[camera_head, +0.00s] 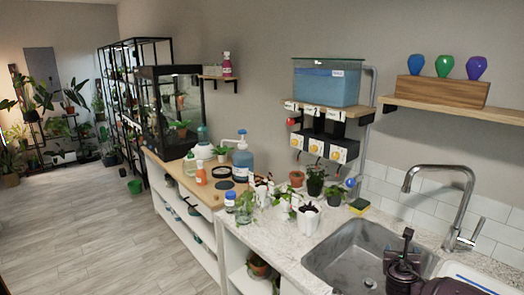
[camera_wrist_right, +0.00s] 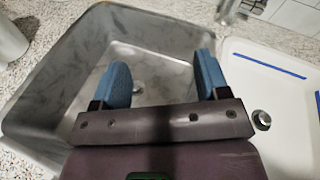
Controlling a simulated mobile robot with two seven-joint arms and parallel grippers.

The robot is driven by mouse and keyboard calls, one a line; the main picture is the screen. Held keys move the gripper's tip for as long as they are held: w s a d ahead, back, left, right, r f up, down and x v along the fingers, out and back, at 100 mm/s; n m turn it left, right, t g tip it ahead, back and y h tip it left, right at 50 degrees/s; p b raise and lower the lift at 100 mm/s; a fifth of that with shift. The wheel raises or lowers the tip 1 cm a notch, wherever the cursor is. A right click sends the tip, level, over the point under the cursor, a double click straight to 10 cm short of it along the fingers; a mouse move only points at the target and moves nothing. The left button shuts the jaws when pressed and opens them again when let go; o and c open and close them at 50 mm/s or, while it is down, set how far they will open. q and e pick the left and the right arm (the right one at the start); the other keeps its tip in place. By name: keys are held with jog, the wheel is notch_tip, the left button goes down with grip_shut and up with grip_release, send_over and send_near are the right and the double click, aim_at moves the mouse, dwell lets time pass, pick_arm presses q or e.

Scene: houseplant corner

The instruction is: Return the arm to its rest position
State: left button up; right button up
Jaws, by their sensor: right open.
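My right gripper (camera_wrist_right: 163,75) is open and empty in the right wrist view, its two blue finger pads spread apart over the steel sink basin (camera_wrist_right: 150,50). In the head view the right gripper and wrist (camera_head: 404,262) show as dark parts at the bottom right, over the right side of the sink (camera_head: 350,248). The fingertips are hard to make out there. My left gripper is not in view.
A tall faucet (camera_head: 462,205) stands behind the sink. A white drainboard (camera_wrist_right: 285,105) lies to its right. A wooden shelf (camera_head: 455,106) hangs above.

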jog(key=s+a+f+m+y, duration=0.1)
jog(key=s+a+m+y, duration=0.1)
jog(key=a+m, duration=0.3)
jog(key=s+a+f+m+y, duration=0.2)
jog(key=a+m+y, duration=0.2)
jog(key=a, duration=0.2)
jog(key=s+a+f+m+y, duration=0.2)
jog(key=a+m, duration=0.3)
jog(key=a, duration=0.1)
jog(key=shift+s+a+f+m+y+b, duration=0.1)
jog(key=shift+s+a+m+y+b, duration=0.1)
jog(key=shift+s+m+y+b, duration=0.15)
jog(key=s+f+m, duration=0.3)
jog(key=s+m, duration=0.2)
jog(key=s, duration=0.4)
jog(key=s+f+m+g+b, duration=0.1)
jog(key=s+f+m, duration=0.3)
jog(key=s, duration=0.6)
jog(key=s+f+m+b, duration=0.1)
jog(key=s+f+m, duration=0.3)
jog(key=s+m, duration=0.3)
jog(key=s, duration=0.3)
jog(key=shift+d+f, duration=0.15)
jog(key=shift+d, duration=0.1)
jog(key=shift+m, duration=0.25)
